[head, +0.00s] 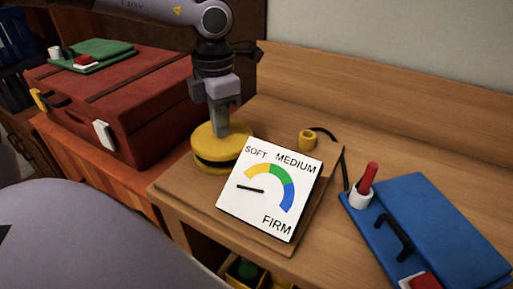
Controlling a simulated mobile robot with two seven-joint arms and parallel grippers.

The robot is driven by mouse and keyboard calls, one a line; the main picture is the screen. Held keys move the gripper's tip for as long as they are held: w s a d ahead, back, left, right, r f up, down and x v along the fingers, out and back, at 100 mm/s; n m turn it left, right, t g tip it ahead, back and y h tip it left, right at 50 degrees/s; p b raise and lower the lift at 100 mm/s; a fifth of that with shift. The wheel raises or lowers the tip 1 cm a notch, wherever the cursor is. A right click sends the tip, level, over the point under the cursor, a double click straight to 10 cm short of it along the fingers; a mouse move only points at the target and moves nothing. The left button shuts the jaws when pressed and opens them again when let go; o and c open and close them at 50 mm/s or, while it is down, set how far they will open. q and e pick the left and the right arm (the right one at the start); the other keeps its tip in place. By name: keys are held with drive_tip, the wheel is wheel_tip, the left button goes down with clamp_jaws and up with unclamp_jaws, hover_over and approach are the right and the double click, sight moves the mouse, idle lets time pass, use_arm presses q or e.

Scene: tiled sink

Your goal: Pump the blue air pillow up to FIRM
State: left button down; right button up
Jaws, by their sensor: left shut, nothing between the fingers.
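The blue air pillow (440,225) lies at the right of the wooden top, with a black handle, a white socket holding a red plug (368,176), and a red and white piece at its front edge. The white gauge (268,190) reads SOFT, MEDIUM, FIRM on a yellow, green and blue arc. Its black needle points left, just below the yellow start. The round yellow pump (207,147) with a dark middle band stands behind the gauge's left side. My left gripper (221,131) is shut, pointing down at the pump's top; contact is hard to tell. My right gripper is out of view.
A red case (120,105) with a green pad (95,55) on top stands at the left. A yellow-edged bin (243,272) is below the front edge.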

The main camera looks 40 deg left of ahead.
use_arm(q)
drive_tip(key=shift+f+b, duration=0.35)
drive_tip(key=shift+f, duration=0.2)
drive_tip(key=shift+r+p, duration=1.6)
drive_tip(key=shift+r, duration=1)
drive_tip(key=shift+f, duration=0.15)
drive_tip(key=shift+f+b, duration=1.95)
drive_tip(key=shift+b, duration=0.15)
drive_tip(key=shift+f+b, duration=0.5)
drive_tip(key=shift+r+p, duration=1.65)
drive_tip(key=shift+r, duration=0.9)
